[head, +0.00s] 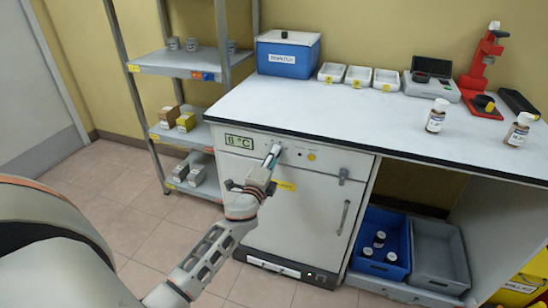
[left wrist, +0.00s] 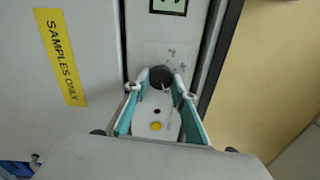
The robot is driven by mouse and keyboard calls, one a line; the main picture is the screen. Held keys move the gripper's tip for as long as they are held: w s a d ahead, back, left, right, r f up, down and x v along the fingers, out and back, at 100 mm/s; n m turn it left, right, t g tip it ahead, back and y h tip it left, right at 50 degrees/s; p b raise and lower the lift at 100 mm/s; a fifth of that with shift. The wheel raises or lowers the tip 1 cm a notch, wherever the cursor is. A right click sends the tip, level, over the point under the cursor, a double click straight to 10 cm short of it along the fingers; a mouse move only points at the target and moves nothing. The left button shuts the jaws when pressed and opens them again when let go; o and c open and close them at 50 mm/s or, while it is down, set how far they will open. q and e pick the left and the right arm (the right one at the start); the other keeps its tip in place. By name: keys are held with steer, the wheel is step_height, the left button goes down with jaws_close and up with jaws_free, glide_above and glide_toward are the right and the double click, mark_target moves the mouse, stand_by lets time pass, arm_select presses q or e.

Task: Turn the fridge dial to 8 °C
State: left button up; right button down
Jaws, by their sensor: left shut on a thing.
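The white fridge (head: 290,215) stands under the bench. Its small green display (head: 239,141) appears to read 6 °C, though the digit is small. My left gripper (head: 273,153) reaches the control strip right of the display. In the left wrist view, the dark round dial (left wrist: 160,76) sits between the fingertips of my left gripper (left wrist: 161,78), which are shut on it. The dial is mostly hidden by the gripper in the head view. The display is cut off at the top of the wrist view. My right gripper is not in view.
A yellow button (head: 311,156) sits right of the dial. The fridge door has a handle (head: 343,217) and a yellow "samples only" label (left wrist: 60,57). The benchtop (head: 300,110) holds bottles and trays. A metal shelf (head: 165,68) stands left. Blue and grey crates are under the bench.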

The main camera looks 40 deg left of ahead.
arm_select(q)
steer(key=o, duration=1.1)
steer(key=shift+c, duration=0.2)
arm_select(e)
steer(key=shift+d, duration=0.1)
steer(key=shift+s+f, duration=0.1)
arm_select(q)
steer(key=v, duration=1.2)
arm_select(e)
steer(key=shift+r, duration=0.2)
arm_select(q)
steer(key=s+d+f+n+g+h+p, duration=0.2)
steer(key=s+d+f+n+p, duration=0.1)
steer(key=s+d, duration=0.4)
steer(key=s+d+f+n+g+h+p, duration=0.2)
steer(key=s+d+f+n, duration=0.3)
steer(key=s, duration=0.5)
steer(key=s+d+f+n+g+h+p, duration=0.3)
steer(key=s+d+f, duration=0.3)
steer(key=s+d, duration=0.3)
steer(key=shift+s+f+n+h+p, duration=0.1)
steer(key=shift+f+n+h+p, duration=0.1)
steer(key=shift+n+h+p, duration=0.3)
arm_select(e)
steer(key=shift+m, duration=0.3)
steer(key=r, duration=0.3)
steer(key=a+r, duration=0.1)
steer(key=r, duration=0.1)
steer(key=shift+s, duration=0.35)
